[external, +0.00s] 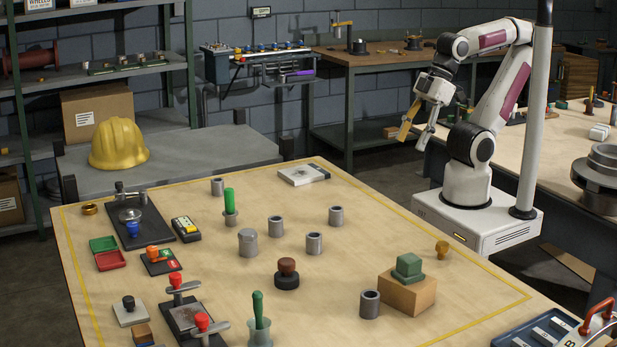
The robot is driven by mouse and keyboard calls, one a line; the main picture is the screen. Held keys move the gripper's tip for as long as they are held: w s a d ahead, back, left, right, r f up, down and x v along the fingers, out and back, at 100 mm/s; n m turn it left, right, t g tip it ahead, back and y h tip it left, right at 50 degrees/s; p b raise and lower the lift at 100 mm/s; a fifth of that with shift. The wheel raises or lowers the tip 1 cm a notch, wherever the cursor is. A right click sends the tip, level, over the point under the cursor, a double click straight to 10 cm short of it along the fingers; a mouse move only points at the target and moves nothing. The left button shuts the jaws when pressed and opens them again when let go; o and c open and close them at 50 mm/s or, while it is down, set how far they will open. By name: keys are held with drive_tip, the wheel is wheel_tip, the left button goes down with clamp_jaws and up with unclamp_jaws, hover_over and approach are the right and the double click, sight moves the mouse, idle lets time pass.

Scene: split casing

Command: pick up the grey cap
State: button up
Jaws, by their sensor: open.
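A grey capped cylinder (248,241) stands upright on the wooden table, left of the middle. Its top is closed and slightly wider than its body; this looks like the grey cap, but I cannot tell whether it is a separate piece. My gripper (414,138) is open and empty. It is raised beyond the table's far right edge, well away from the grey cylinder, with its fingers pointing down.
Several open grey tubes (314,243) stand around the capped one. A green-handled tool (230,207) is close behind it. A dark red knob (287,272) and a wooden block (407,294) with a green piece stand to the right.

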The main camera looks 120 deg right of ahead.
drive_tip(key=shift+w, duration=0.1)
drive_tip(key=w+d+n+t+h, duration=0.1)
drive_tip(key=w+d+t, duration=0.15)
drive_tip(key=w, duration=1.05)
drive_tip(key=w+d+t, duration=0.2)
drive_tip(key=w+d, duration=0.1)
drive_tip(key=w, duration=1)
drive_tip(key=w+a+f+n+t+y, duration=0.15)
drive_tip(key=w+f, duration=0.25)
drive_tip(key=w, duration=0.6)
drive_tip(key=n+t+y, duration=0.1)
drive_tip(key=n+y, duration=0.1)
drive_tip(key=y, duration=0.3)
approach(249, 230)
drive_tip(key=x, duration=0.2)
drive_tip(key=shift+w+h, duration=0.25)
drive_tip(key=shift+w, duration=0.05)
drive_tip(key=shift+w+a+f, duration=0.1)
drive_tip(key=shift+a+f, duration=0.2)
drive_tip(key=shift+x, duration=1.3)
